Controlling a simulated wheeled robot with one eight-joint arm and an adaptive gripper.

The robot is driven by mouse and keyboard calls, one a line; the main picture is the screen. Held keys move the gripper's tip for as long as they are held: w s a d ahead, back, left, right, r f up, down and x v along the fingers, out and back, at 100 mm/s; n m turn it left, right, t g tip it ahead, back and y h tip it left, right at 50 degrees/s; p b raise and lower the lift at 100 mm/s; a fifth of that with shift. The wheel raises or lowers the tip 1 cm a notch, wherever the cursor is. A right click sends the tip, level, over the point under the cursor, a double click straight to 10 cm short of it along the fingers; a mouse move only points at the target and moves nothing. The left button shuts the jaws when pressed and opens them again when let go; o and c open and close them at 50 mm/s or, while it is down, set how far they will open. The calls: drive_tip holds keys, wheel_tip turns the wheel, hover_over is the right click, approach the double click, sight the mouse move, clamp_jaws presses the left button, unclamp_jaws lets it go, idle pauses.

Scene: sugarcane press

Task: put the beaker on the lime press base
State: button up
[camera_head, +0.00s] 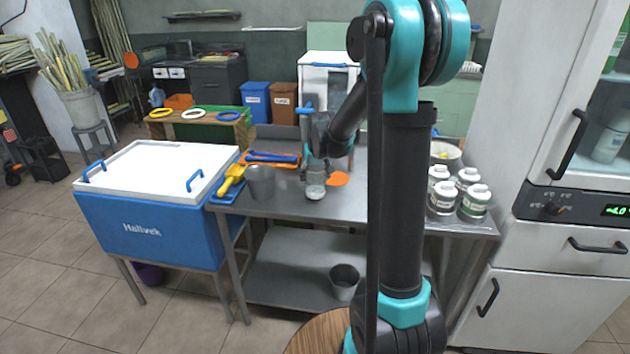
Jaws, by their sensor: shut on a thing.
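A small clear beaker (315,190) with a whitish bottom is at the steel table's front middle, directly below my gripper. My gripper (316,170) points down and is shut on the beaker's upper part. Whether the beaker touches the table or hangs just above it I cannot tell. A blue handle (304,111) on an upright shows just behind my gripper and may belong to the lime press. My gripper and arm hide most of that spot, so I cannot make out the press base clearly.
Several white jars (441,197) stand at the right end. A blue cooler (150,228) is at left.

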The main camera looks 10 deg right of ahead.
drive_tip(key=shift+f, duration=0.65)
drive_tip(key=o, duration=1.2)
drive_tip(key=shift+f, duration=0.1)
drive_tip(key=shift+c, duration=0.2)
